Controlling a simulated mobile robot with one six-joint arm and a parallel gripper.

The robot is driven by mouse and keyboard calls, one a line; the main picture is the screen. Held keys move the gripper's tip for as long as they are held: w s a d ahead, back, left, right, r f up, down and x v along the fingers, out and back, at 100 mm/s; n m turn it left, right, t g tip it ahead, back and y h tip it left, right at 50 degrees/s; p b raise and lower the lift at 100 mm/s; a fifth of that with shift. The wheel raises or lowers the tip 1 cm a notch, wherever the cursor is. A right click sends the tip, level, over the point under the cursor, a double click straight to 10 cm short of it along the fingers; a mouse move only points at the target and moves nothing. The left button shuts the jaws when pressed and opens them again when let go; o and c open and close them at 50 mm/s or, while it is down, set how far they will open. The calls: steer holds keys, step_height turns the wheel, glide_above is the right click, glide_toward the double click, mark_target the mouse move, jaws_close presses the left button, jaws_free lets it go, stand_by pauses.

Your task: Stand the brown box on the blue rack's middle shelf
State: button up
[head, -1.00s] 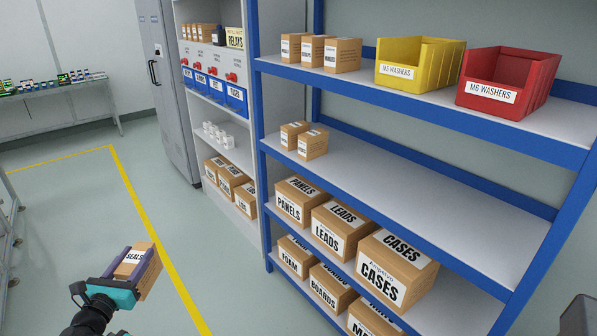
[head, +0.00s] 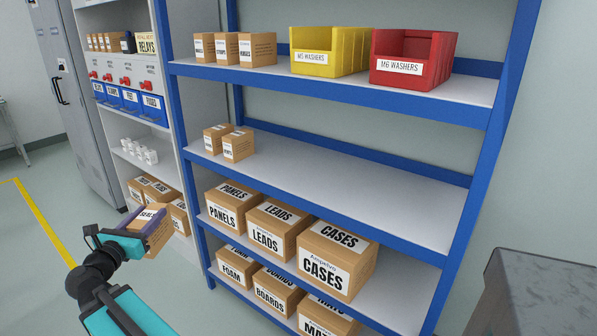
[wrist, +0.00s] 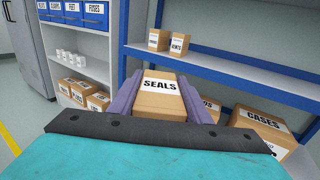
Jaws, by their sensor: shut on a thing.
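The brown box (wrist: 162,101), labelled SEALS, is held between the purple fingers of my gripper (wrist: 160,96). In the head view my gripper (head: 148,228) is at the lower left with the box (head: 152,216) in it, in front of the blue rack's left side. The blue rack (head: 178,115) fills the middle of the head view. Its middle shelf (head: 340,190) has two small brown boxes (head: 238,146) at its left end and is bare to the right. The held box is apart from the shelf.
The rack's top shelf holds small boxes, a yellow bin (head: 330,52) and a red bin (head: 412,57). Large cartons (head: 338,258) fill the shelf below the middle one. A grey shelf unit (head: 112,115) stands to the left. A grey block-like surface (head: 535,290) is at the lower right.

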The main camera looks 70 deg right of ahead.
steer(key=s+d+r+m+g+b, duration=0.1)
steer(key=s+d+r+g+b, duration=0.15)
steer(key=s+d, duration=0.65)
steer(key=s+d+r+m+g+b, duration=0.1)
steer(key=s+d+r+g+b, duration=0.1)
steer(key=s+d, duration=0.4)
steer(key=s+d+r+m+g+b, duration=0.2)
steer(key=s+d+r, duration=0.2)
steer(key=s, duration=0.9)
steer(key=s+d+r+m+g+b, duration=0.1)
steer(key=s+d+r+g+b, duration=0.1)
steer(key=s+d, duration=0.8)
steer(key=shift+s+d+r+b, duration=0.15)
steer(key=shift+r+b, duration=0.35)
steer(key=shift+r, duration=0.1)
steer(key=shift+w+d+r+p, duration=0.2)
steer(key=shift+d+p, duration=0.2)
steer(key=shift+p, duration=1.15)
steer(key=shift+w+d+f+p, duration=0.15)
steer(key=shift+d+p, duration=0.15)
steer(key=shift+p, duration=0.75)
steer(key=d+p, duration=0.1)
steer(key=p, duration=0.3)
steer(key=shift+w, duration=0.3)
